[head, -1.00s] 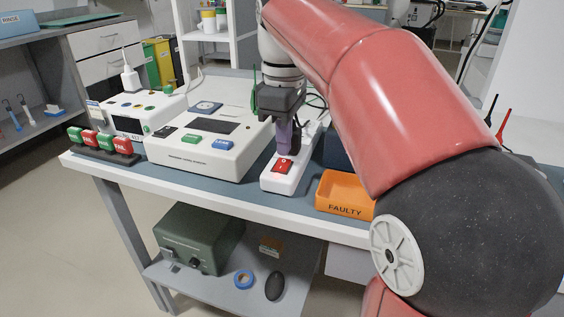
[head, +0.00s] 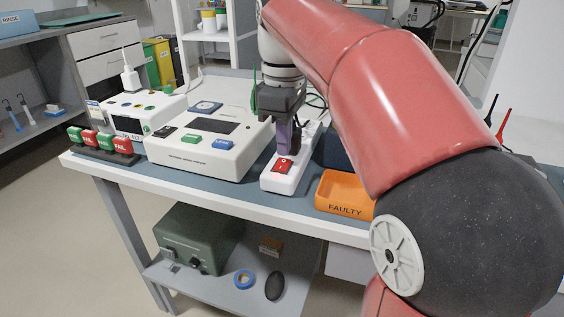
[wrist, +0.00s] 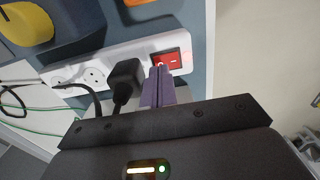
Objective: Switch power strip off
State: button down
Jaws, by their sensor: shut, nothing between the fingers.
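The white power strip (head: 268,183) lies on the bench near its front edge. Its red rocker switch (head: 283,166) is at the near end, and it also shows in the wrist view (wrist: 171,61). My gripper (head: 287,150) is shut and empty, pointing down over the strip just behind the switch. In the wrist view the purple fingertips (wrist: 158,72) are together at the edge of the red switch; I cannot tell whether they touch it. A black plug (wrist: 125,78) sits in the strip beside the fingers. Part of the switch is hidden by the fingers.
A white tester box (head: 190,157) with green and blue buttons stands left of the strip. An orange FAULTY tray (head: 343,209) and a dark blue bin (head: 333,150) are to the right. A rack of green and red tags (head: 103,148) stands at the far left.

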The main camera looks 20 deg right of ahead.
aim_at(284, 160)
jog(key=shift+f+b, duration=0.6)
jog(key=shift+f, duration=0.3)
jog(key=shift+r, duration=0.15)
notch_tip(284, 160, up, 4)
jog(key=p, duration=0.4)
jog(key=shift+r+p, duration=0.25)
jog(key=shift+p, duration=0.1)
jog(key=shift+r, duration=1.15)
